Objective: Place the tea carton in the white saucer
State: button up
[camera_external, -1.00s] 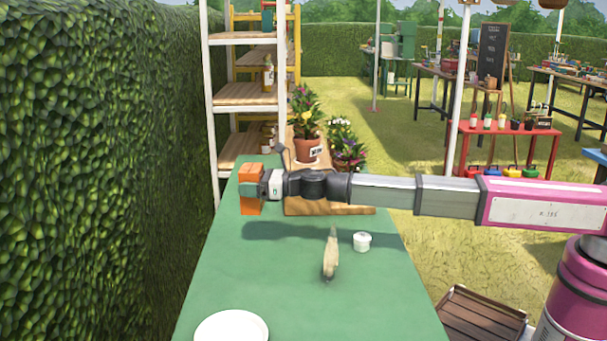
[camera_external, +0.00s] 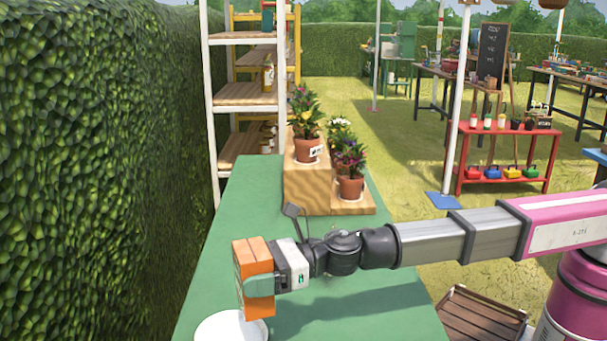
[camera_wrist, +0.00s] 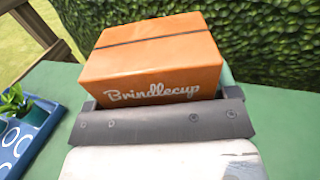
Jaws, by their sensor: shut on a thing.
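The orange tea carton (camera_external: 254,272) is held in my gripper (camera_external: 262,286), which is shut on it. In the wrist view the carton (camera_wrist: 155,58) fills the upper middle and reads "Brindlecup"; the gripper's palm (camera_wrist: 165,125) is right behind it. The white saucer (camera_external: 212,328) lies at the front left of the green table, cut off by the frame's bottom edge. The carton overlaps the saucer's right back part in the external view. I cannot tell whether the carton touches the saucer or hangs above it.
The green table (camera_external: 250,180) is clear behind the carton. Potted flowers (camera_external: 308,148) stand on a wooden stepped stand (camera_external: 308,187) at its far end. A hedge (camera_external: 100,170) runs along the left. A blue tray (camera_wrist: 28,125) shows at the left in the wrist view.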

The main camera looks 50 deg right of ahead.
jog(key=s+a, duration=0.3)
jog(key=s, duration=0.3)
jog(key=shift+n+g, duration=0.4)
jog(key=shift+g, duration=0.1)
jog(key=shift+w+d+f, duration=0.15)
jog(key=shift+w+f, duration=2.6)
jog(key=shift+w, duration=0.15)
jog(key=shift+w+d+f, duration=0.1)
jog(key=shift+w+f, duration=2.6)
jog(key=shift+w, duration=0.2)
jog(key=o, duration=0.8)
jog(key=shift+f, duration=0.1)
jog(key=shift+d, duration=0.1)
jog(key=v, duration=1.1)
jog(key=shift+s+d, duration=0.15)
jog(key=shift+d, duration=0.25)
